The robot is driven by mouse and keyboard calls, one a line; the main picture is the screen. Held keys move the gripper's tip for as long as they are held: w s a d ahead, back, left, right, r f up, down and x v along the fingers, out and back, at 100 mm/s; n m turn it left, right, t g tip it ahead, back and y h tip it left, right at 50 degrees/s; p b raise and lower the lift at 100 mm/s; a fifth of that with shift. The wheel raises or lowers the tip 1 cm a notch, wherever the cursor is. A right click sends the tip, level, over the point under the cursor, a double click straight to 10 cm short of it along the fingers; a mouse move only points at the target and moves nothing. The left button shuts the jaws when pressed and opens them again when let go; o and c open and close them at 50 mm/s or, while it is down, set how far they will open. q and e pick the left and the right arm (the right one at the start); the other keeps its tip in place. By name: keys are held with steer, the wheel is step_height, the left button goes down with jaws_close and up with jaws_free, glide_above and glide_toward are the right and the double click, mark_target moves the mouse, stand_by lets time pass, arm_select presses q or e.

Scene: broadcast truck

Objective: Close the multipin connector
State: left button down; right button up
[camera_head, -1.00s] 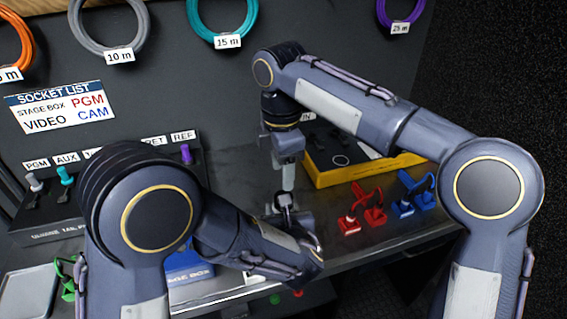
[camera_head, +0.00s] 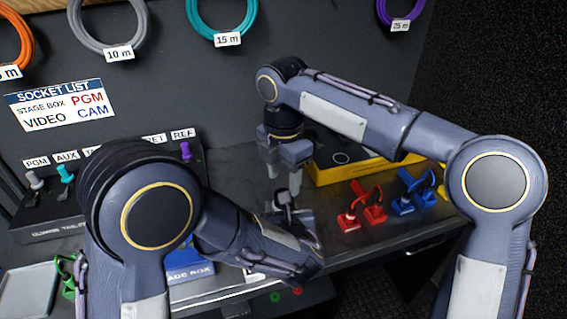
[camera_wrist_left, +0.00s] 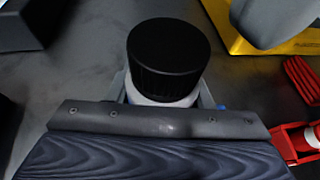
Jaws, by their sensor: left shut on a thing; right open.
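The multipin connector shows in the left wrist view as an upright black ribbed cap (camera_wrist_left: 168,58) above a whitish ring. In the head view its dark top (camera_head: 283,197) is small and partly hidden. My left gripper (camera_head: 291,212) is shut on the connector below the cap. My right gripper (camera_head: 283,172) is open, pointing down above the connector, its two fingers apart with nothing between them.
A yellow-edged black box (camera_head: 335,172) stands behind the right gripper. Red clips (camera_head: 362,212) and blue clips (camera_head: 414,198) lie to the right. A socket panel (camera_head: 40,205) stands at the left, and a blue box (camera_head: 190,268) is near the front edge. The worktop's back middle is bare.

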mark_target(283, 189)
steer(key=shift+f, duration=2.25)
steer(key=c, duration=0.8)
steer(key=o, duration=1)
steer(key=shift+o, duration=0.2)
steer(key=shift+r, duration=0.15)
steer(key=shift+r, duration=2.15)
steer(key=shift+c, duration=0.3)
